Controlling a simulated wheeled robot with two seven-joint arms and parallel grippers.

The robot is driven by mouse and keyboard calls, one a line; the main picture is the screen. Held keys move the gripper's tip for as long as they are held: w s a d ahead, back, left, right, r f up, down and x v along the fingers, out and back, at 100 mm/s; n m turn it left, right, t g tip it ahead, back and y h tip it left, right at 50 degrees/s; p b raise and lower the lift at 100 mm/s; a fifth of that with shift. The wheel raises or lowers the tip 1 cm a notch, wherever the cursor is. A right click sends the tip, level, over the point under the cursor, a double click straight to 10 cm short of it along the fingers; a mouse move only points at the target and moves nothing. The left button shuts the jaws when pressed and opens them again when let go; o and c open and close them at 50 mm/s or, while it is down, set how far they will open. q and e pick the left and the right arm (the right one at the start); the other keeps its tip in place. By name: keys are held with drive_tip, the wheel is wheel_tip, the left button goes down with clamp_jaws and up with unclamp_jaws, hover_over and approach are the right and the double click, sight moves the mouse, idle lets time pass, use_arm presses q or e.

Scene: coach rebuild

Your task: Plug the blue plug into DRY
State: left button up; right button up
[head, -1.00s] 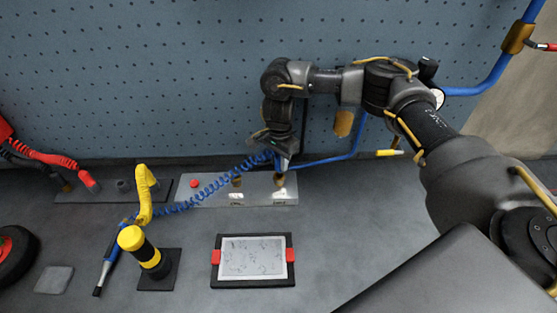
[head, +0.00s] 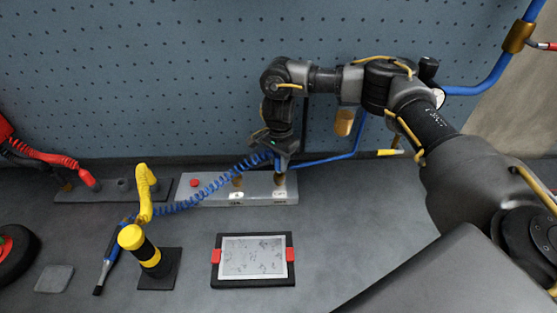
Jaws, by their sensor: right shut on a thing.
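My right gripper (head: 281,166) points down over the right end of a grey socket block (head: 215,192) at the foot of the pegboard. It is shut on the blue plug (head: 277,162), mostly hidden by the fingers, with the blue coiled hose (head: 205,191) running from it to the left. The plug is directly above or at the right brass socket (head: 280,181); I cannot tell how deep it sits. A second brass socket (head: 237,183) stands to the left. Both have small white labels in front, too small to read. My left gripper is not in view.
A red button (head: 194,183) is on the block's left end. Red hoses (head: 50,158) are far left.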

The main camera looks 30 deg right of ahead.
drive_tip(key=shift+f+b, duration=1.45)
drive_tip(key=shift+f, duration=0.1)
drive_tip(key=shift+w, duration=0.1)
drive_tip(key=o, duration=1.1)
drive_tip(key=shift+r, duration=0.1)
wheel_tip(320, 180, up, 11)
drive_tip(key=shift+f+b, duration=0.1)
drive_tip(key=shift+b, duration=0.7)
